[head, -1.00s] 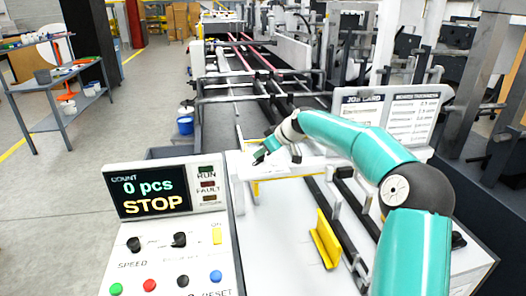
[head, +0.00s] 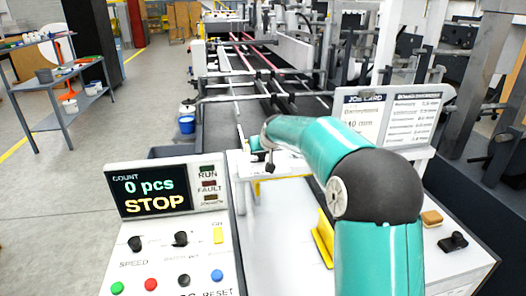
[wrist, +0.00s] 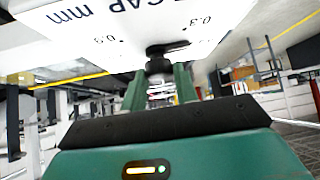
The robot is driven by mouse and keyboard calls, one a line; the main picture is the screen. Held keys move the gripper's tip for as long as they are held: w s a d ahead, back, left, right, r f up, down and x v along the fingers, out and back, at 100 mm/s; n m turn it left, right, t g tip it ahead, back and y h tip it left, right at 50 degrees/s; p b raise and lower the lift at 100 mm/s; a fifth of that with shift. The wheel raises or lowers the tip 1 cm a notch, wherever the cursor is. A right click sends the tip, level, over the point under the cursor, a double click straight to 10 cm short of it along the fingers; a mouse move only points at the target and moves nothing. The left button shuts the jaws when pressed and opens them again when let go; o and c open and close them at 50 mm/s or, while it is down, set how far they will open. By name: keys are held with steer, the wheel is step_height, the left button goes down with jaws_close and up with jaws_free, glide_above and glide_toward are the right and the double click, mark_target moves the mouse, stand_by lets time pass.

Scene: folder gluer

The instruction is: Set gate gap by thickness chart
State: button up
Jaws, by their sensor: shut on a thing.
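My gripper (wrist: 160,80) is shut on a dark knob (wrist: 158,64), with its two green fingers on either side. The knob sits at the edge of a white dial plate (wrist: 105,28) marked "GAP mm" with small figures such as 0.3. The dial's full scale and pointer setting cannot be read. In the head view, my arm hides most of the gripper at the white gate (head: 250,172). The job card (head: 362,102) is partly covered by my arm. The thickness chart (head: 414,118) stands beside it, its rows too small to read surely.
The control panel (head: 150,240) at the front left has colored buttons, and its screen (head: 148,192) reads 0 pcs and STOP. A yellow guide (head: 322,238) stands on the white bed. A tan block (head: 431,217) and a black item (head: 453,241) lie at right. A blue bucket (head: 186,124) stands behind.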

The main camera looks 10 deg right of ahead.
steer(key=shift+m+h, duration=0.5)
steer(key=shift+m, duration=0.1)
steer(key=shift+a, duration=0.1)
steer(key=o, duration=1)
steer(key=shift+c, duration=0.2)
steer(key=shift+r, duration=0.1)
steer(key=v, duration=1.3)
steer(key=shift+s+r, duration=0.15)
steer(key=shift+s, duration=0.1)
